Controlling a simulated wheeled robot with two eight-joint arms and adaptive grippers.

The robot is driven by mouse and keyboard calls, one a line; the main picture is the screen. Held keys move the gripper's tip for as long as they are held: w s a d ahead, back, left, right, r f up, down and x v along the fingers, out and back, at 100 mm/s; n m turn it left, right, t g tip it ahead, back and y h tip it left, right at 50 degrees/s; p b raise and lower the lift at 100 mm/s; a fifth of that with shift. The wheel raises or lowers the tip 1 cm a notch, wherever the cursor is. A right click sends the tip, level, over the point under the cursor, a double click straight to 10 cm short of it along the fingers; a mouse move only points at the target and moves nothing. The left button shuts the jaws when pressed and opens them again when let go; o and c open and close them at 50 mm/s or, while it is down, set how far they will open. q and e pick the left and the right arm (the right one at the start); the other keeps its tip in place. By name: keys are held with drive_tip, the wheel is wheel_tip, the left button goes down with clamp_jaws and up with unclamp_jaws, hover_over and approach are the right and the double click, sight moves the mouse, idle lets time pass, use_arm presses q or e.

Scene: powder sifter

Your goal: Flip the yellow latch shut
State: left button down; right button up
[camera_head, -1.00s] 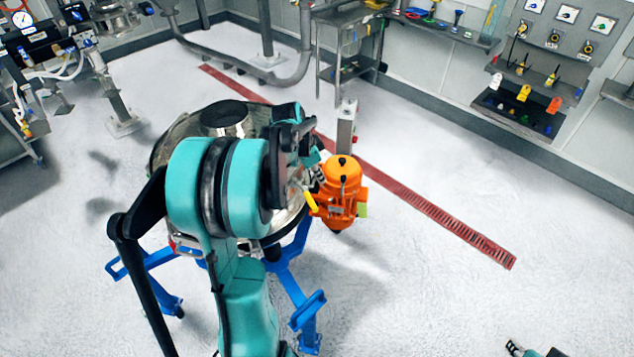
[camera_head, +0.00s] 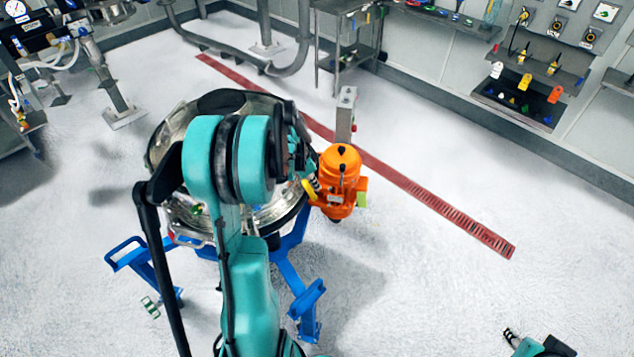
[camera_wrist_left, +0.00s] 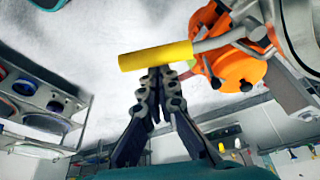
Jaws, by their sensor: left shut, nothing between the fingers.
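The yellow latch (camera_wrist_left: 155,56) is a short cylindrical handle on a grey rod in the left wrist view, lying nearly level across the picture. In the head view it is a small yellow piece (camera_head: 309,189) between the sifter (camera_head: 165,137) and the orange motor (camera_head: 342,185). My left gripper (camera_wrist_left: 160,75) is shut and empty, its fingertips at the handle's lower edge in the wrist picture. I cannot tell whether they touch it. In the head view my arm hides most of this gripper. My right gripper (camera_head: 511,336) shows small at the bottom right, far from the latch.
The orange motor (camera_wrist_left: 235,68) sits close beside the latch, and the sifter's metal body (camera_wrist_left: 303,30) is at the upper right of the wrist view. Blue stand legs (camera_head: 300,300) spread below the sifter. The floor right of the motor is clear, with a red drain grate (camera_head: 430,204).

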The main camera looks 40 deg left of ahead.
use_arm(q)
drive_tip(key=shift+s+a+m, duration=0.1)
drive_tip(key=shift+s+m, duration=0.3)
drive_tip(key=shift+s, duration=0.05)
drive_tip(key=shift+s+a+m+g+h+b, duration=0.2)
drive_tip(key=shift+s+m+b, duration=0.2)
drive_tip(key=shift+s+m, duration=0.15)
drive_tip(key=shift+s+a+m+g+h+b, duration=0.1)
drive_tip(key=shift+s+m+h+b, duration=0.1)
drive_tip(key=shift+s+m+b, duration=0.3)
drive_tip(key=s+a+m+b, duration=0.2)
drive_tip(key=s+a+m, duration=0.1)
drive_tip(key=s+a, duration=0.2)
drive_tip(key=shift+s+a+g+h+b, duration=0.3)
drive_tip(key=shift+a+h+b, duration=0.1)
drive_tip(key=shift+a, duration=0.8)
drive_tip(key=shift+a+r, duration=0.1)
drive_tip(key=shift+a, duration=0.05)
